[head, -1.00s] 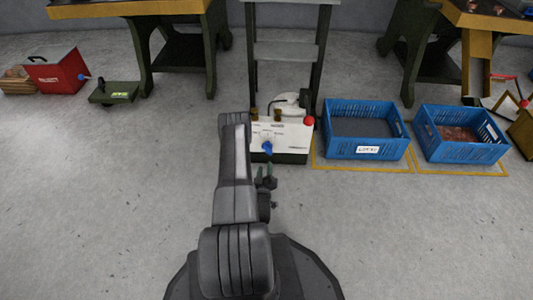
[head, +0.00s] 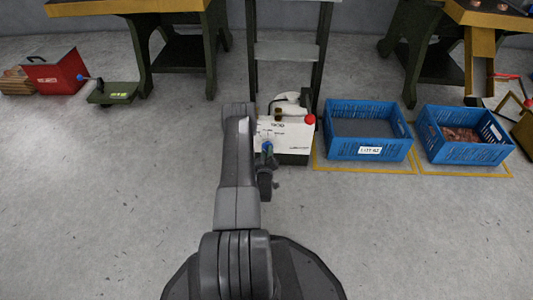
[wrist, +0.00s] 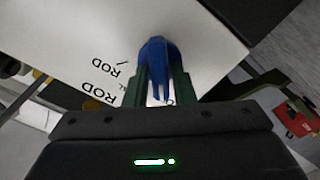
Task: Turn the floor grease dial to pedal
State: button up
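The grease dial is a blue knob (wrist: 158,62) on the white front panel (wrist: 205,35) of a floor unit. In the head view the unit's white box (head: 297,136) stands on the floor, and the dial (head: 267,146) shows partly behind my arm. My gripper (wrist: 163,82) has one green finger on each side of the knob, close against it; it looks shut on it. In the head view my gripper (head: 267,158) is at the panel's front. Black lettering shows left of the knob in the wrist view, rotated and partly cut off; I cannot read "pedal".
A red button (head: 310,119) is on the unit's right top edge. A blue crate (head: 370,152) stands close to its right, with another blue crate (head: 470,152) beyond. A grey shelf stand (head: 286,52) rises behind.

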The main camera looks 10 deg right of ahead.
grip_shut()
jog(key=shift+m, duration=0.4)
jog(key=shift+d+m, duration=0.15)
jog(key=shift+m, duration=3.35)
jog(key=shift+s, duration=0.1)
jog(key=shift+o, duration=2.1)
grip_release()
